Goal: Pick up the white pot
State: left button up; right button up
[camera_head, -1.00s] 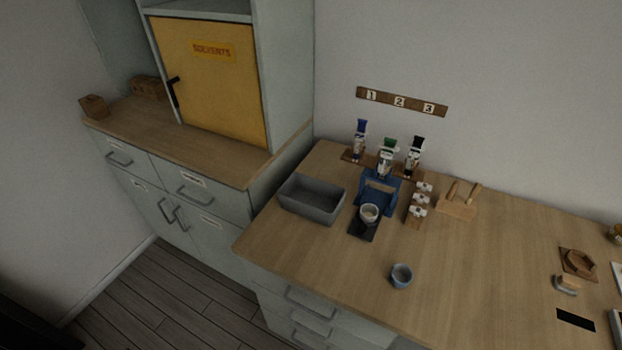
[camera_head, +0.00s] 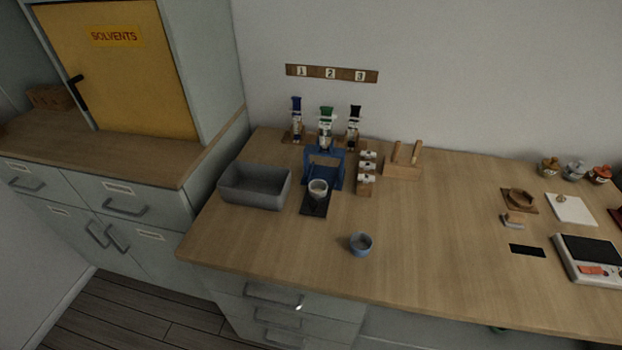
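Several small lidded pots stand at the back right of the wooden worktop. The pale grey-white pot (camera_head: 573,170) is in the middle, between a yellow-brown pot (camera_head: 549,167) and a red-brown pot (camera_head: 600,174). It looks upright, but it is small and its details are hard to make out. Neither of my grippers is in view.
A grey bin (camera_head: 254,186), a blue stand (camera_head: 324,168) with a pale cup (camera_head: 318,187), and a blue-grey cup (camera_head: 361,243) are on the worktop's left half. A scale (camera_head: 588,262) and a white board (camera_head: 570,209) lie in front of the pots. The worktop's middle is clear.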

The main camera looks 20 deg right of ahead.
aim_at(317, 188)
jog(key=j+z, duration=0.2)
jog(key=z, duration=0.2)
jog(key=i+j+z, duration=0.1)
jog(key=z, duration=0.3)
jog(key=j+z, duration=0.5)
jog(key=z, duration=0.3)
jog(key=k+j+z, duration=0.1)
jog(key=z, duration=0.3)
jog(key=j, duration=0.1)
